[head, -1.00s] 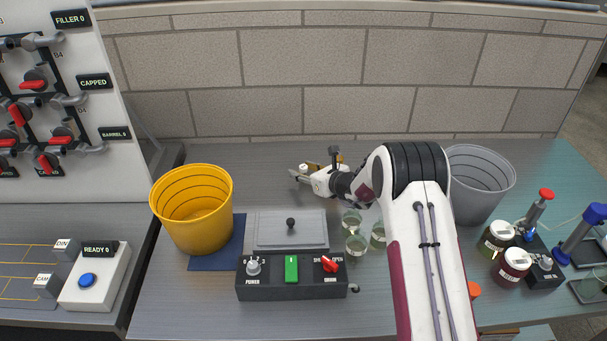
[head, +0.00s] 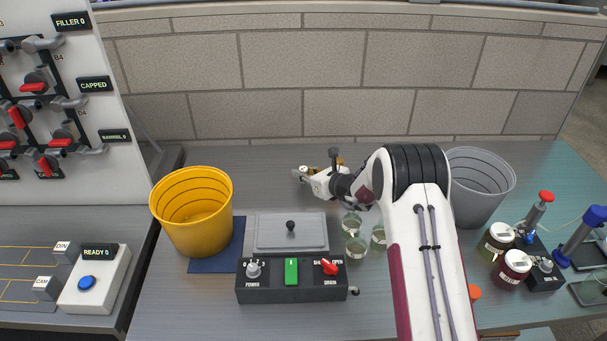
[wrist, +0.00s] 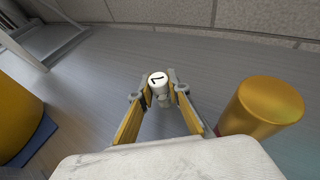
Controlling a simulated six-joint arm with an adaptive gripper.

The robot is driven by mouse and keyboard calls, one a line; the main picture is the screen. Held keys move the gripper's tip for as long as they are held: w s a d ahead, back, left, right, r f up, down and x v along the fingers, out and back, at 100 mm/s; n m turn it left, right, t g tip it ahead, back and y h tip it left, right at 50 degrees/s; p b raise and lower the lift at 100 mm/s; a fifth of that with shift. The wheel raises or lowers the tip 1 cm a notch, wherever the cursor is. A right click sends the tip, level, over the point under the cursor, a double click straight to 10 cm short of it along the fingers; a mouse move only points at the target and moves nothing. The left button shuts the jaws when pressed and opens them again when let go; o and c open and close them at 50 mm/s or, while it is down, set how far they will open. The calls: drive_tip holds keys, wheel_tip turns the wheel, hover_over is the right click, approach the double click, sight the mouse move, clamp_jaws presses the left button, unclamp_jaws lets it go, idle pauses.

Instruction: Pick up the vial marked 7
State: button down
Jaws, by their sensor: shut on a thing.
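The vial marked 7 (wrist: 157,79) has a white cap with a dark 7 on top, seen from above in the wrist view. It stands between my fingertips, and its lower part is partly hidden. My gripper (wrist: 160,92) is shut on it, one yellow-sided finger on each side. In the head view my gripper (head: 303,173) is low over the back middle of the bench, behind the grey lidded box. The vial is too small there to make out well.
A gold cylinder (wrist: 265,105) stands close to the right of my gripper. A yellow bucket (head: 192,210) is at left, a grey bucket (head: 478,190) at right. Several glass jars (head: 355,248) stand beside my forearm. The lidded box (head: 290,232) sits behind a switch panel (head: 290,281).

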sight(303, 169)
drive_tip(key=shift+r, duration=4.9)
